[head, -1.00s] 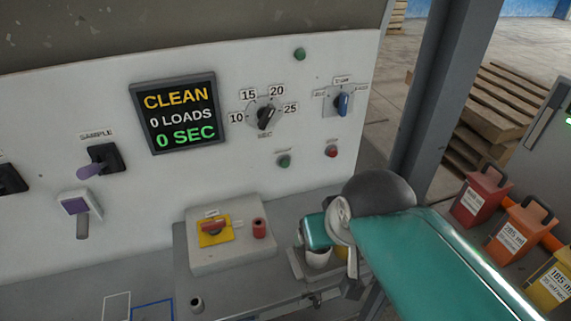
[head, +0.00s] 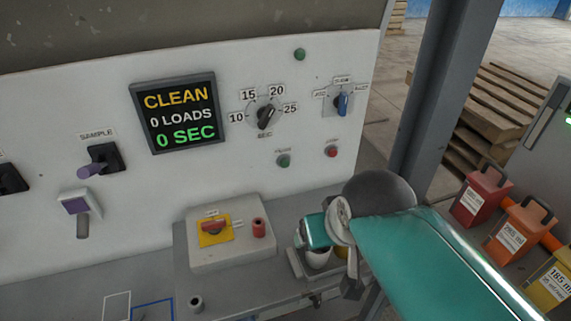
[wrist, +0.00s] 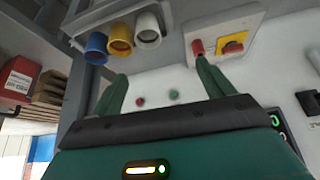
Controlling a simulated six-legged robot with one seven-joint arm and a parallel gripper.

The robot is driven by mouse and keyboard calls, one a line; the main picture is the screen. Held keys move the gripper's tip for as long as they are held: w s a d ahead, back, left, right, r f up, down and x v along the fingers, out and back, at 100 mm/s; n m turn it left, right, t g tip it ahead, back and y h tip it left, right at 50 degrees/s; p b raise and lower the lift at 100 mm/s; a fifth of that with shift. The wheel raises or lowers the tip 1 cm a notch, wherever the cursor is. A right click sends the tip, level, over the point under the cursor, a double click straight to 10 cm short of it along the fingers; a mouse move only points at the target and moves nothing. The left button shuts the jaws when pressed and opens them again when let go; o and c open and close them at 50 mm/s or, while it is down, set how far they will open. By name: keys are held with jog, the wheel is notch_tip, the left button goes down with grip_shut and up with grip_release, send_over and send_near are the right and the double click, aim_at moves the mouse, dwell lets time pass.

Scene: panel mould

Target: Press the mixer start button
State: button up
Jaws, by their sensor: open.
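A green button (head: 283,160) and a red button (head: 331,151) sit on the white panel below the dials; their small labels are too blurred to read. In the wrist view the green button (wrist: 174,95) and red button (wrist: 140,101) show between my fingers. My gripper (wrist: 161,70) is open, with nothing between its fingers, and stands off from the panel. In the head view my teal arm covers the lower right and the fingertips cannot be made out. The display (head: 180,113) reads CLEAN, 0 LOADS, 0 SEC.
A seconds dial (head: 266,115) and a blue selector (head: 342,104) are above the buttons. A box with a red switch on yellow (head: 214,228) stands below. Blue, yellow and white cups (wrist: 120,38) sit in a holder near my fingers. A grey post (head: 440,95) is at the right.

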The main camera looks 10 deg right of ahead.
jog(key=shift+c, duration=0.2)
grip_shut()
dwell(1.4)
